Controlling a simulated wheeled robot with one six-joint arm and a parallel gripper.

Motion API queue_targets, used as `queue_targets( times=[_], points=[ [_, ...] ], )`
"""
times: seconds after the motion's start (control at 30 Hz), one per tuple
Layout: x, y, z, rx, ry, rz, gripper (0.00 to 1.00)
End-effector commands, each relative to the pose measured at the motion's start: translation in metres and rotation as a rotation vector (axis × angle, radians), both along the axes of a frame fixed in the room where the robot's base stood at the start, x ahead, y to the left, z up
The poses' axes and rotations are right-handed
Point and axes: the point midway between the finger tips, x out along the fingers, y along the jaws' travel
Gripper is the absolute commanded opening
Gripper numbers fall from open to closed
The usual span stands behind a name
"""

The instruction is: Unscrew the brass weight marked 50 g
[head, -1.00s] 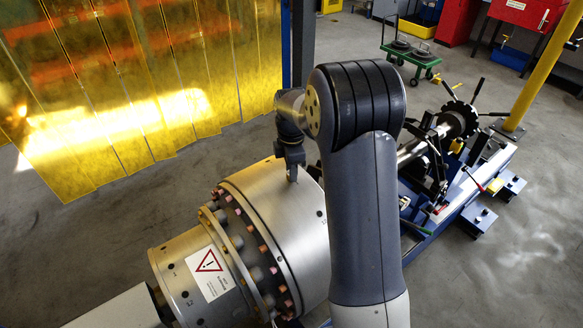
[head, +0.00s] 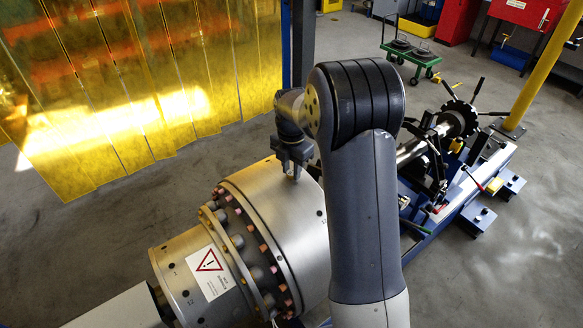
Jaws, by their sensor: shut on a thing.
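My gripper (head: 294,171) points down at the top of the big steel rotor drum (head: 285,215), near its far end. Its jaws are shut on a small piece at the drum's surface, which I take to be the brass weight. The jaws hide most of it, and I cannot read a 50 g mark. I cannot tell whether its thread is still in the drum. My arm covers the right side of the drum.
Copper-coloured bolts (head: 263,249) ring the drum's near flange. A warning label (head: 208,273) is on the narrower section. A blue machine bed (head: 455,205) with shaft and toothed disc (head: 460,118) lies behind my arm. A yellow strip curtain (head: 120,90) hangs at left.

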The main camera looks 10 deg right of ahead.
Motion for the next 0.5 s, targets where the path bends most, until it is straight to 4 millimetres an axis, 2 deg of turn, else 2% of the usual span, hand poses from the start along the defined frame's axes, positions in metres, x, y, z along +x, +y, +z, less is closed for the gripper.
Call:
queue_targets(
  times=[0.5],
  points=[
    [0.0001,0.0000,0.0007,-0.001,0.000,0.579,0.04]
  ],
)
